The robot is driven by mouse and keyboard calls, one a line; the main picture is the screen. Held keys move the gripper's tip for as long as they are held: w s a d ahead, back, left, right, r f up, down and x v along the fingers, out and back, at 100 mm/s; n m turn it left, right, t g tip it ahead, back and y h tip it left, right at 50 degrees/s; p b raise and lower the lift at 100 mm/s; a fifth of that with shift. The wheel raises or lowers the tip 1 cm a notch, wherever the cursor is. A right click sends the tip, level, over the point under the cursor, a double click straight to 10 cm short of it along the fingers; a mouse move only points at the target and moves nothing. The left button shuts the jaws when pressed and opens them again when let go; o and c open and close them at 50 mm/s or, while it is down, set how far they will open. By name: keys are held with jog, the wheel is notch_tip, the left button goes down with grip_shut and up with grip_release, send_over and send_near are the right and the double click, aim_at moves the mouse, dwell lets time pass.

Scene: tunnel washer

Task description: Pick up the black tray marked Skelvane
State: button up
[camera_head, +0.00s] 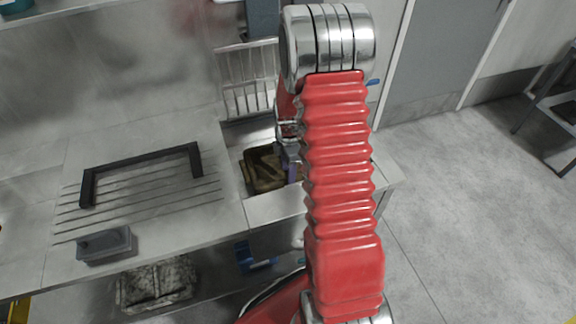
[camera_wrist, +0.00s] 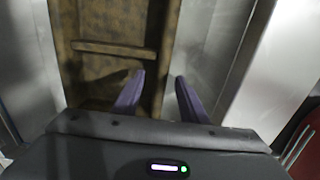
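A dark tray with brown grime (camera_head: 262,172) sits in the sink basin. In the wrist view it shows its brown-stained compartments and a crossbar (camera_wrist: 112,49). I cannot read any marking on it, so I cannot tell whether it is the Skelvane one. My gripper (camera_head: 291,170) is over the tray's right part, partly hidden by my red arm. In the wrist view, my gripper's purple fingers (camera_wrist: 157,78) are apart, with the tray's right wall between them. The left finger is over the tray's inside, the right one over bare metal. Contact cannot be told.
A ribbed steel drainboard (camera_head: 215,213) lies left of the sink, with a black bracket-shaped frame (camera_head: 140,160) and a small grey container (camera_head: 104,243) on it. A dirty dark tray (camera_head: 158,284) lies on the lower shelf. A wire rack (camera_head: 248,82) stands behind.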

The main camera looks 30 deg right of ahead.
jog(key=shift+s+d+f, duration=0.1)
jog(key=shift+f, duration=1.05)
jog(key=shift+s+f, duration=0.1)
jog(key=shift+f, duration=1)
jog(key=shift+c, duration=0.4)
grip_shut()
